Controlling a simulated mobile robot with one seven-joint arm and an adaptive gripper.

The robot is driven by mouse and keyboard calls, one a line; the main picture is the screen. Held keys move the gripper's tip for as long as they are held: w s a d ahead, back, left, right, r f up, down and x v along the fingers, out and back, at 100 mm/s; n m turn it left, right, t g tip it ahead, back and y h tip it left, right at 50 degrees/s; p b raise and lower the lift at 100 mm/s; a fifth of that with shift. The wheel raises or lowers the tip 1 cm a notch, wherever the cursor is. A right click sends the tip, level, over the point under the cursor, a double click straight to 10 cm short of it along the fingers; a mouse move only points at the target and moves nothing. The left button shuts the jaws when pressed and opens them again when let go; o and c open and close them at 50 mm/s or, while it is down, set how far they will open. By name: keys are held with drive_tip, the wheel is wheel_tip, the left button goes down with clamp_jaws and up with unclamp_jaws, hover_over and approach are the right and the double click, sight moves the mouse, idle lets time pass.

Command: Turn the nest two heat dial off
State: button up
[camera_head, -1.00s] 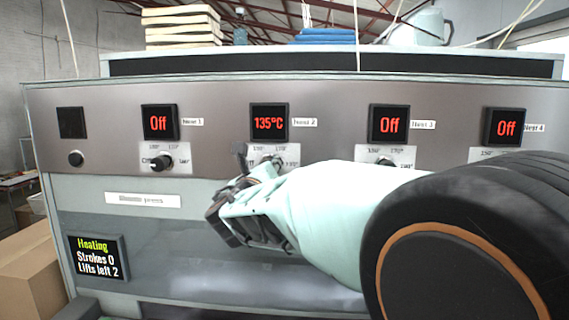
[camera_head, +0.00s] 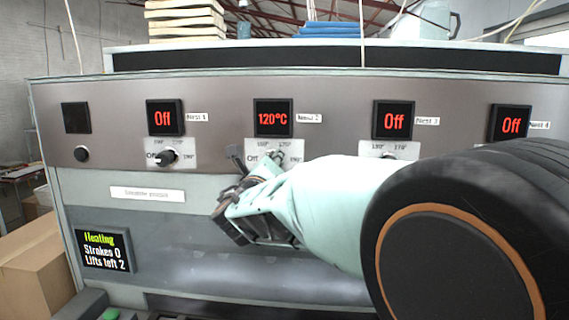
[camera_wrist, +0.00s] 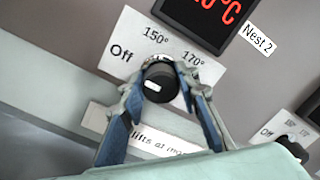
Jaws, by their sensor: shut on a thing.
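The nest two heat dial (camera_wrist: 161,84) is a round black knob with a white mark, on a white scale plate (camera_wrist: 118,68) reading Off, 150° and 170°. The mark sits on the knob's lower left face in the tilted wrist view. My gripper (camera_wrist: 159,80) has its two blue-padded fingers around the knob, one on each side, shut on it. In the head view my gripper (camera_head: 256,162) reaches up to the panel and partly hides the dial. The nest two display (camera_head: 273,118) reads 120°C in red.
The nest one display (camera_head: 165,118), the nest three display (camera_head: 393,120) and the nest four display (camera_head: 511,124) read Off. The nest one dial (camera_head: 167,157) is close on the left. A status screen (camera_head: 103,251) reads Heating, Strokes 0, Lifts left 2.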

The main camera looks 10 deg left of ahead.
drive_tip(key=o, duration=1.2)
drive_tip(key=shift+c, duration=0.2)
drive_tip(key=s, duration=0.7)
drive_tip(key=shift+s+f, duration=0.15)
drive_tip(key=shift+s, duration=0.1)
